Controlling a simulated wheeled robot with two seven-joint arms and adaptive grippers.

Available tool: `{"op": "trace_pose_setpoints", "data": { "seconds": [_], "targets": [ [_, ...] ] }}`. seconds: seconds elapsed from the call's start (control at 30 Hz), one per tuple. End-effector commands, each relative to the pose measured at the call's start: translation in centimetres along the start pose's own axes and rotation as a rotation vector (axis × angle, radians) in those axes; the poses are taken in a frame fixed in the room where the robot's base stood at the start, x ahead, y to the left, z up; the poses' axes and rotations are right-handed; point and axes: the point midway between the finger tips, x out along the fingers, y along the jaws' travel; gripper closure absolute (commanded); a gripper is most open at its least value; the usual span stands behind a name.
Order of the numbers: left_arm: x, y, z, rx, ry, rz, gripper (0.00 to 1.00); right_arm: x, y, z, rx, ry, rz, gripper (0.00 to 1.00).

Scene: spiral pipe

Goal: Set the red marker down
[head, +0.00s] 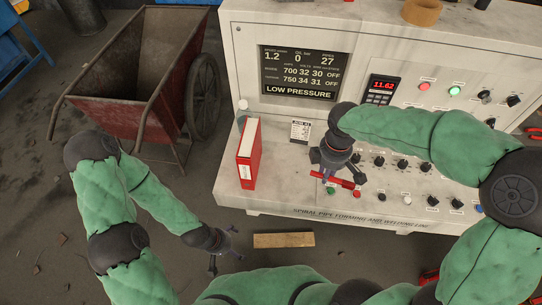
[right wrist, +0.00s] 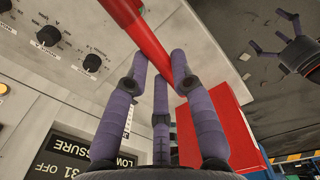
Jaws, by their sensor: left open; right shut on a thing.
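The red marker (head: 345,183) is held by my right gripper (head: 334,165) over the front part of the console's control panel. In the right wrist view the marker (right wrist: 146,32) runs slantwise between the purple fingers of the gripper (right wrist: 164,72), which are shut on it. Whether the marker touches the panel cannot be told. My left gripper (head: 224,243) is open and empty, low in front of the console. It also shows, fingers spread, at the upper right of the right wrist view (right wrist: 282,38).
A red binder (head: 246,172) stands on the console's left ledge. The console (head: 275,205) carries knobs, buttons and a display (head: 303,72). A wooden block (head: 284,240) lies on the floor in front. A red cart (head: 118,95) stands at left. A tape roll (head: 422,11) sits on top.

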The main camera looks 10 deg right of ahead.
Motion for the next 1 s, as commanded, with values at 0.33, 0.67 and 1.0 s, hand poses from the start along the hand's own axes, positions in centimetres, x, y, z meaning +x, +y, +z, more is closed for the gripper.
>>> {"op": "trace_pose_setpoints", "data": {
  "seconds": [0.33,0.67,1.0],
  "targets": [
    [0.1,0.0,0.0,-0.001,0.001,0.000,0.00,0.0,-1.8,0.6,-0.215,0.000,-0.001,0.95],
    [1.5,-0.5,-0.1,-0.001,0.001,0.000,0.00,3.1,-0.3,-5.9,-0.217,-0.001,-0.002,0.95],
    [2.9,-1.1,-0.1,-0.001,0.001,0.000,0.00,7.8,0.8,-10.5,-0.212,-0.001,-0.002,0.95]
  ]
}}
